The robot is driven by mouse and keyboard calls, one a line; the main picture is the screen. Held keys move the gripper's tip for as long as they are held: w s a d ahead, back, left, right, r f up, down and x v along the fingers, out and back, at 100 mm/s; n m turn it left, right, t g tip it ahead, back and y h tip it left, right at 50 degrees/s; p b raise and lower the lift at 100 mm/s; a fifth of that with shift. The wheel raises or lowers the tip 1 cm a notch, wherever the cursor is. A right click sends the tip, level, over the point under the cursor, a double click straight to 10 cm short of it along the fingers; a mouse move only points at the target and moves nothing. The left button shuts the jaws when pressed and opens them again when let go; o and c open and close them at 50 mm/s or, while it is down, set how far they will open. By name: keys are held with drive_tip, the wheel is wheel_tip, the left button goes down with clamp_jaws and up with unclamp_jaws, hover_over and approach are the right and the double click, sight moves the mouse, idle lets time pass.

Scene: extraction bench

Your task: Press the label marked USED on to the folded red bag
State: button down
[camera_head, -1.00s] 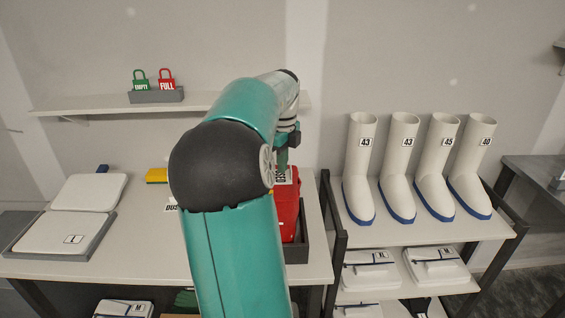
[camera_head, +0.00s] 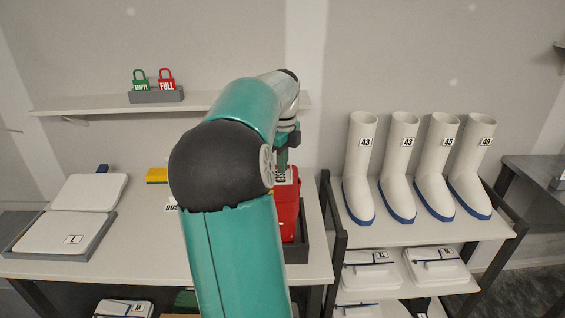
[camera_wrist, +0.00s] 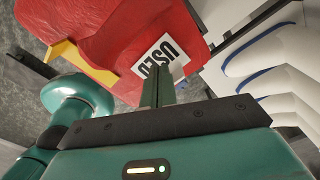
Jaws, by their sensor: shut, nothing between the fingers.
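The folded red bag (camera_head: 288,215) lies in a dark tray (camera_head: 302,250) on the right part of the bench, partly hidden by my arm. It fills the upper left of the wrist view (camera_wrist: 115,35). The white label marked USED (camera_wrist: 161,57) lies against the bag's red surface. In the head view the label (camera_head: 286,176) shows small, at the bag's far end. My gripper (camera_wrist: 158,80) is shut and empty, its fingertips at the label's lower edge and covering part of it. Whether the fingertips touch the label I cannot tell.
White boots (camera_head: 404,165) stand on a rack (camera_head: 425,233) to the right. A white folded stack (camera_head: 70,230) lies in a tray on the left of the bench. Green and red tags (camera_head: 154,80) stand on the shelf (camera_head: 95,106).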

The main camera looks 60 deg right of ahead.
drive_tip(key=shift+f, duration=0.9)
idle(1.4)
drive_tip(key=shift+r, duration=3.55)
drive_tip(key=w+a+n+t, duration=0.2)
drive_tip(key=w+a+n, duration=0.3)
drive_tip(key=a+n, duration=0.65)
drive_tip(key=w+a+n+t, duration=0.1)
drive_tip(key=w+a+n, duration=0.5)
drive_tip(key=a, duration=1)
drive_tip(key=s+a+f+n+t, duration=0.1)
drive_tip(key=s+a+f+n, duration=0.1)
drive_tip(key=a+n, duration=0.4)
drive_tip(key=s+a+f+n, duration=0.2)
drive_tip(key=a+n, duration=0.4)
drive_tip(key=a, duration=0.2)
drive_tip(key=s+a+f+n+t, duration=0.1)
drive_tip(key=s+a+f+n, duration=0.2)
drive_tip(key=a+n, duration=0.4)
drive_tip(key=shift+a+t, duration=0.3)
